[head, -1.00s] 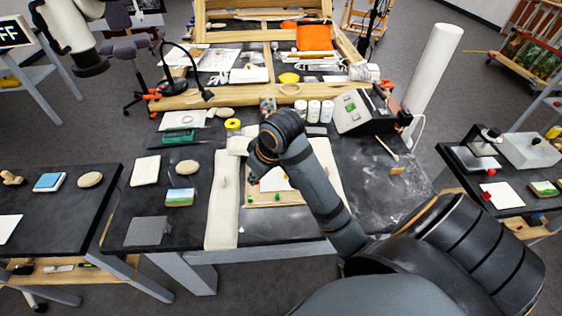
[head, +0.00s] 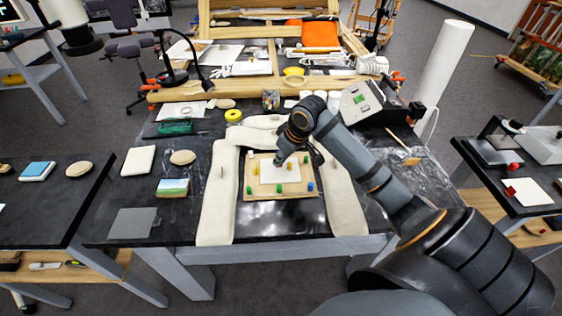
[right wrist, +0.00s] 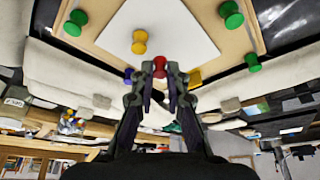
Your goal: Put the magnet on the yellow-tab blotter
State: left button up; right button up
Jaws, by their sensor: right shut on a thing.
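My right gripper (right wrist: 160,76) is shut on a small red magnet (right wrist: 160,65), seen between its fingertips in the right wrist view. In the head view the gripper (head: 284,161) is over the far part of a wooden board (head: 305,193); there I cannot make out the held magnet. A white sheet (head: 268,175) lies on the board, with a yellow peg (right wrist: 139,41) on it in the wrist view. I cannot tell for sure which piece is the yellow-tab blotter. I cannot tell whether the held magnet touches anything. My left gripper is not in view.
A grey box device (head: 362,101) and white jars (head: 333,98) stand behind.

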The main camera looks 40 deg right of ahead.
jog(key=shift+f, duration=0.7)
jog(key=o, duration=0.7)
jog(key=shift+f, duration=0.1)
jog(key=shift+v, duration=6.15)
